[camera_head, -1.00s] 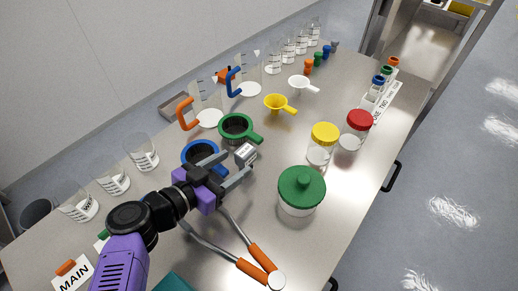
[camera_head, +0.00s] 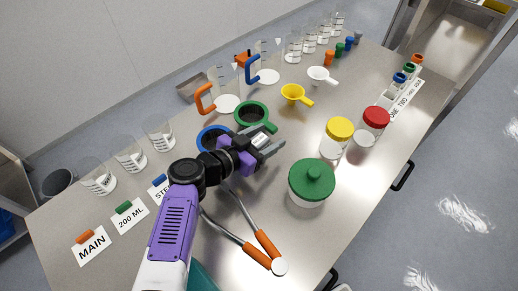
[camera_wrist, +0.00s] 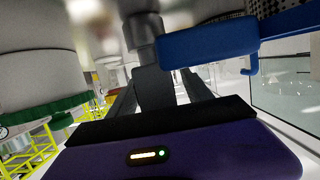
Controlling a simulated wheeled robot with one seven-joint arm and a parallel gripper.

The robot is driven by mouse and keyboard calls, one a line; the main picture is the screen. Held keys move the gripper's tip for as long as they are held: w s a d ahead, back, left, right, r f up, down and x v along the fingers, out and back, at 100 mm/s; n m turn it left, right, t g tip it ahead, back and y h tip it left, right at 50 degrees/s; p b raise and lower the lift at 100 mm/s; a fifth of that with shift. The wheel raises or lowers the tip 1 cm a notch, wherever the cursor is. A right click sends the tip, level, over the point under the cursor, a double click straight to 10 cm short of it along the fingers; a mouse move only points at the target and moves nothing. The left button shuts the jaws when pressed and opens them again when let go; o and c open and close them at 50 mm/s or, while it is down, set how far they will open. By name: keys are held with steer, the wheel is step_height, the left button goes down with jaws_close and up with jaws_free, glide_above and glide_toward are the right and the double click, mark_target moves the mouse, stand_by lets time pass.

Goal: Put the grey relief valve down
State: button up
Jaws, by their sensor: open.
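The small grey relief valve (camera_head: 262,141) lies between the fingers of my gripper (camera_head: 266,143), just in front of the green ring-shaped funnel (camera_head: 251,114). My gripper is open around it, low over the table. Whether the valve touches the table or a finger cannot be told. In the wrist view, a grey cylindrical part (camera_wrist: 145,32), likely the valve, shows beyond the dark fingers (camera_wrist: 155,88). My gripper and arm partly hide the blue ring-shaped funnel (camera_head: 208,139).
The yellow scoop (camera_head: 295,94) and yellow-lidded jar (camera_head: 337,137) are farther off. Beakers (camera_head: 130,158) line the back left. Table is clear between the gripper and yellow-lidded jar.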

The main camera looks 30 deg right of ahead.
jaws_close()
stand_by(0.4)
